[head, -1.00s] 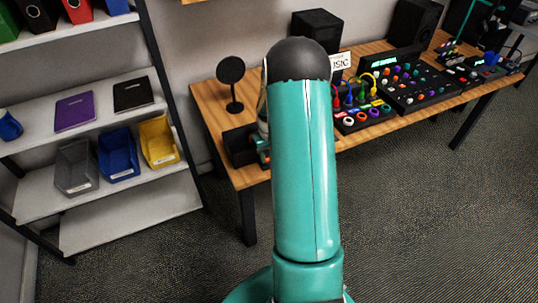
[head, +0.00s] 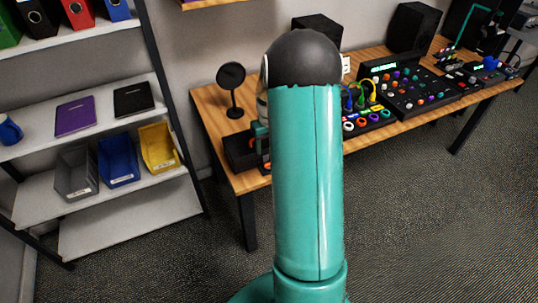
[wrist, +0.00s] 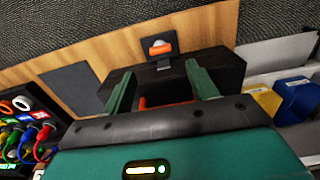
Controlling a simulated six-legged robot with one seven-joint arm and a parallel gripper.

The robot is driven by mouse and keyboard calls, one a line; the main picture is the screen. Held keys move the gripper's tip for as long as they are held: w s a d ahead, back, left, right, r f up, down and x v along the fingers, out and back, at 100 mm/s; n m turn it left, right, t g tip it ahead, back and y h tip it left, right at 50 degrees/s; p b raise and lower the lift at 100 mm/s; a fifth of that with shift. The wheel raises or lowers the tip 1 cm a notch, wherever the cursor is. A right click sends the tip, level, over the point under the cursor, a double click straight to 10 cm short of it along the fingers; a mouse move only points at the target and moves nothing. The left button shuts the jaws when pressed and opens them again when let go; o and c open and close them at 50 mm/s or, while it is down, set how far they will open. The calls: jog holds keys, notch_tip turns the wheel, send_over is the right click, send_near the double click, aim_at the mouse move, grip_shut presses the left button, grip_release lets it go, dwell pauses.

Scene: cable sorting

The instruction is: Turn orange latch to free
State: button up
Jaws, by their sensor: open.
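A rounded orange piece (wrist: 160,47), probably the latch, sits with some grey on a small black plate in the wrist view. The plate stands at the edge of a black box (wrist: 228,66). A second, red-orange bar (wrist: 165,101) shows lower, between my fingers; I cannot tell whether it belongs to the box. My gripper (wrist: 158,67) is open, its two teal fingers spread over the box and pointing toward the plate. Nothing is seen held. In the head view the box (head: 238,150) is at the table's left end, and my arm hides most of the gripper.
The wooden table (head: 208,100) also carries a round black stand (head: 231,84), a cable panel (head: 370,117) and a mixer (head: 405,82). A shelf with yellow (head: 158,148), blue and grey bins stands left. The floor in front is clear.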

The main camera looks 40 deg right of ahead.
jog(key=shift+r, duration=2.8)
jog(key=s+a+r+n+t+h, duration=0.15)
jog(key=s+a+r, duration=0.25)
jog(key=a+r, duration=1.15)
jog(key=s+a+r+n+t+y, duration=0.1)
jog(key=s+a+r+n+t, duration=0.1)
jog(key=s+a, duration=1.2)
jog(key=shift+s+a+r+t, duration=0.15)
jog(key=shift+a+r+t, duration=0.55)
jog(key=shift+t, duration=0.35)
